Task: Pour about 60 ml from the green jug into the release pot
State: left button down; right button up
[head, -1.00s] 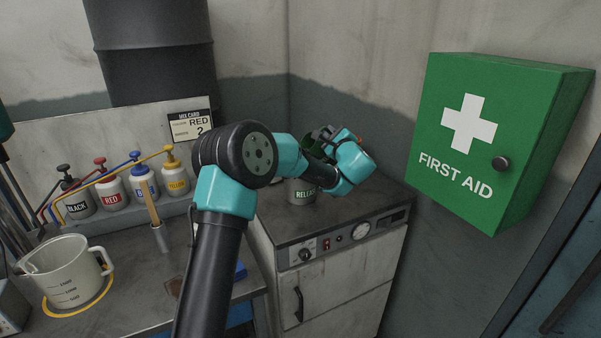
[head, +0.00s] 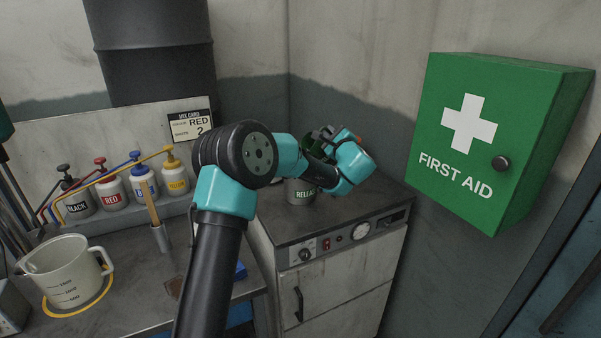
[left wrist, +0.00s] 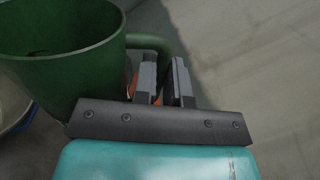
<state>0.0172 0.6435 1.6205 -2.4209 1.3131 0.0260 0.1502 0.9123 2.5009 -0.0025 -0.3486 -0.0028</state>
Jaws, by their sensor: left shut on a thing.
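My left gripper (head: 322,134) is shut on the handle of the green jug (head: 312,150). In the left wrist view the jug (left wrist: 65,70) fills the upper left, and its handle runs to the gripper's fingers (left wrist: 163,82). The release pot (head: 301,192) stands on the grey cabinet top, below the jug. My arm hides part of the jug and of the pot. No liquid stream shows, and I cannot tell the jug's exact tilt or its liquid level. The right gripper is out of view.
The grey cabinet (head: 340,275) has a gauge and switches on its front. A green first aid box (head: 470,170) hangs on the wall to the right.

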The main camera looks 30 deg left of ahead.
pick_arm(q)
jog(key=shift+w+d+f+m+h, duration=0.1)
jog(key=shift+w+d+m+h, duration=0.15)
jog(key=shift+m, duration=0.5)
jog(key=shift+w+d+m+h, duration=0.15)
jog(key=shift+w+m, duration=0.2)
jog(key=shift+m, duration=0.4)
jog(key=shift+w+f, duration=0.1)
jog(key=shift+d, duration=0.1)
jog(key=shift+w+d+f+m+h, duration=0.35)
jog(key=shift+w+f+m, duration=0.35)
jog(key=shift+m, duration=0.3)
jog(key=shift+w+d+f+m+h, duration=0.1)
jog(key=shift+w+d+f+m, duration=0.35)
jog(key=shift+f+m, duration=0.95)
jog(key=shift+w+d+f+m+h, duration=0.2)
jog(key=shift+w+f+m, duration=0.3)
jog(key=shift+f, duration=1.75)
jog(key=shift+w+d+f+m+h, duration=0.1)
jog(key=shift+w+d+f+m, duration=0.6)
jog(key=shift+f, duration=1.15)
